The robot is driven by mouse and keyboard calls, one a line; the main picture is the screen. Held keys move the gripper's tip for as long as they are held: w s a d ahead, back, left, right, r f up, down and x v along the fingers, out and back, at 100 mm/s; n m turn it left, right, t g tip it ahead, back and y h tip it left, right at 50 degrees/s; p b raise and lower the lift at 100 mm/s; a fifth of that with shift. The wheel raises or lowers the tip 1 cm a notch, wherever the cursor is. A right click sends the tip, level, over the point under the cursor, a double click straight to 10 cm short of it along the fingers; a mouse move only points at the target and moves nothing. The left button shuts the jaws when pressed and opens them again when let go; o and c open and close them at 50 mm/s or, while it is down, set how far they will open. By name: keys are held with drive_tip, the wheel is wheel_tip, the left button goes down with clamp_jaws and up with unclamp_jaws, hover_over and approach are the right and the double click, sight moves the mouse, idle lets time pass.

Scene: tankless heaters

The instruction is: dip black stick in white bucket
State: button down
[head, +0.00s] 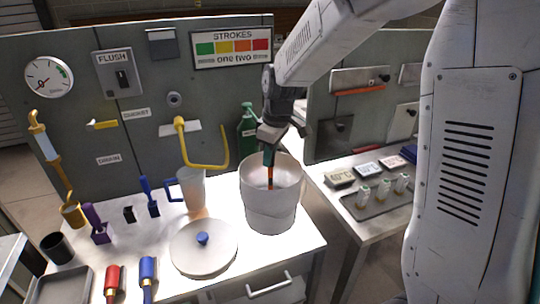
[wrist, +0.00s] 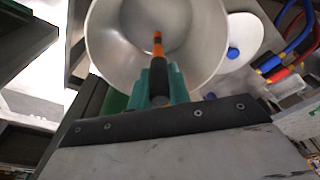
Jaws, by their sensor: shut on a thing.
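The white bucket (head: 270,210) stands upright on the white table, its open top facing up. My gripper (head: 268,156) is above the bucket's opening, its teal fingers pointing down. It is shut on the black stick (head: 270,177), which has orange bands and hangs down within the bucket's opening. In the wrist view, my gripper (wrist: 160,84) holds the stick (wrist: 158,64), and its orange end shows against the inside of the bucket (wrist: 108,45). I cannot tell how deep the tip is or whether it touches the bottom.
A round white lid (head: 204,252) with a blue knob lies left of the bucket. A white pitcher (head: 190,190) and a green bottle (head: 247,120) stand close by. A grey panel with a yellow pipe (head: 205,165) rises behind. A side table (head: 350,222) is at right.

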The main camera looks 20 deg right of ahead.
wheel_tip(320, 180, up, 14)
idle(1.0)
drive_tip(key=shift+f, duration=0.1)
